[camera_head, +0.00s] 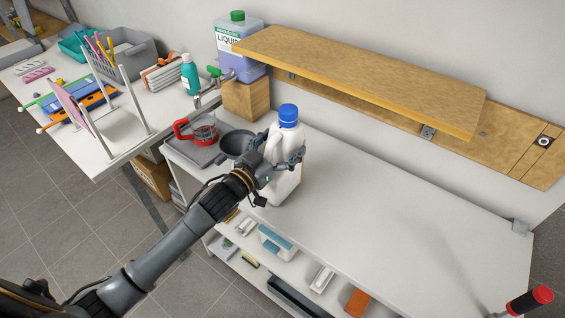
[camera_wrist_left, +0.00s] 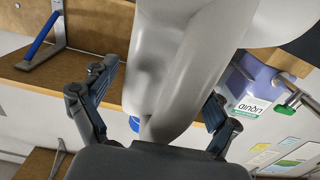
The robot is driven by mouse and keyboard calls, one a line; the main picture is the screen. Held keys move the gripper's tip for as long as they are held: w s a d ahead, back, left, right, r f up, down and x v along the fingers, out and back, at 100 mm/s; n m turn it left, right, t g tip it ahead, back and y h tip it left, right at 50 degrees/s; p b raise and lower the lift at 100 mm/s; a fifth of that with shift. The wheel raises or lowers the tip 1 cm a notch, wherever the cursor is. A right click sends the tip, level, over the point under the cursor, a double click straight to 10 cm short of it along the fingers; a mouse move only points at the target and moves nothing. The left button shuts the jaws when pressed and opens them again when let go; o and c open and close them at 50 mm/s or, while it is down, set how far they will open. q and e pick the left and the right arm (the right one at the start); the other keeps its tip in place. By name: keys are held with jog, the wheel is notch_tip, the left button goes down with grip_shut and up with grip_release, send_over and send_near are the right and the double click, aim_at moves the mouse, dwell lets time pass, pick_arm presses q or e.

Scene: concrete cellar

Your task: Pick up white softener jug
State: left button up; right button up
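The white softener jug (camera_head: 287,165) with a blue cap stands upright on the white workbench (camera_head: 360,220). My left gripper (camera_head: 285,158) reaches it from the left at the upper body, on its handle side. In the left wrist view, which looks upside down, the jug (camera_wrist_left: 170,60) fills the space between the two fingers of my left gripper (camera_wrist_left: 155,105). The fingers are spread, one on each side, with a narrow gap to the jug visible at the left finger. Part of the blue cap shows low between them. My right gripper is in neither view.
A wooden wall shelf (camera_head: 360,75) overhangs the back of the bench. A dark pan (camera_head: 237,144) and a tray (camera_head: 190,148) with a red-handled item lie left of the jug. A purple liquid jug (camera_head: 238,55) stands on a wooden block (camera_head: 246,98).

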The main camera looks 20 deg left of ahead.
pick_arm(q)
jog(key=c, duration=1.4)
jog(key=shift+w+r, duration=0.1)
jog(key=shift+r, duration=0.05)
jog(key=shift+c, duration=0.9)
